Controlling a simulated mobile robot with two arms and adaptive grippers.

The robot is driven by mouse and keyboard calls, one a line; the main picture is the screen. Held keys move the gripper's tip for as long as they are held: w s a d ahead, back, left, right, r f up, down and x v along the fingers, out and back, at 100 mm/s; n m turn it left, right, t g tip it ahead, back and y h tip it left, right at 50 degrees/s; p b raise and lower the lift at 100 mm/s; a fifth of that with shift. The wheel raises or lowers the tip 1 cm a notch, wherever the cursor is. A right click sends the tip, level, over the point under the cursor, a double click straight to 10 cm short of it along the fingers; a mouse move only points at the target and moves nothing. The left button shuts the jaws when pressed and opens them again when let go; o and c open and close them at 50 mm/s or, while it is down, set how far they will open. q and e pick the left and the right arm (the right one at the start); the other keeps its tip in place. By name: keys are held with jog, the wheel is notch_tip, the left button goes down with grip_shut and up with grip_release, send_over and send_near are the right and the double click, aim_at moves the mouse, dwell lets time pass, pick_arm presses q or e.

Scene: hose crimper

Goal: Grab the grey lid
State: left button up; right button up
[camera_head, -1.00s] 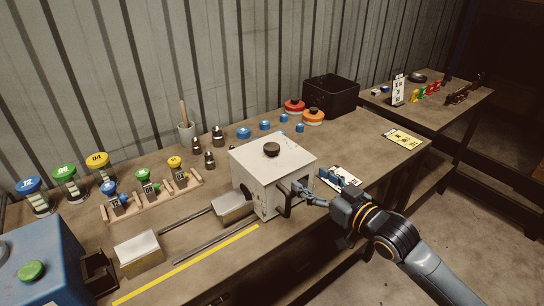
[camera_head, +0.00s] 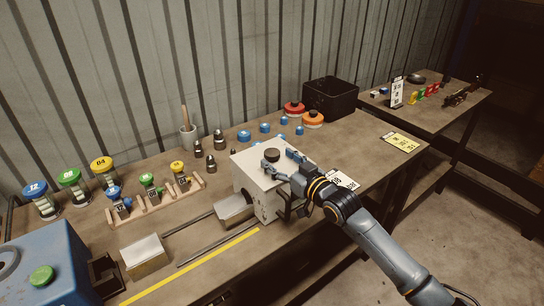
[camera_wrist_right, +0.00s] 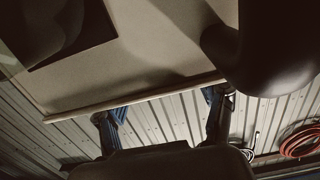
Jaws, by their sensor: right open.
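The grey lid (camera_head: 247,162) is the pale top of the box-shaped machine (camera_head: 248,190) on the bench, with a round black knob (camera_head: 272,155) on it. My right gripper (camera_head: 279,158) is open over the lid, its two fingers spread close to the knob. I cannot tell whether either finger touches the knob. The arm hides the right part of the lid. In the right wrist view, a pale flat surface fills the upper part, with a large dark rounded shape at right and the two finger ends (camera_wrist_right: 164,125) apart below. My left gripper is not in view.
A black bin (camera_head: 331,97) and red and orange round items stand behind the machine. Numbered jars and a wooden rack (camera_head: 160,204) are at left. A blue box (camera_head: 45,262) with a green button is at lower left.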

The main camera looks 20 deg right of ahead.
jog(key=shift+w+a+f, duration=0.1)
jog(key=shift+w+a, duration=0.15)
jog(key=shift+w, duration=0.4)
jog(key=c, duration=1.2)
jog(key=shift+c, duration=1)
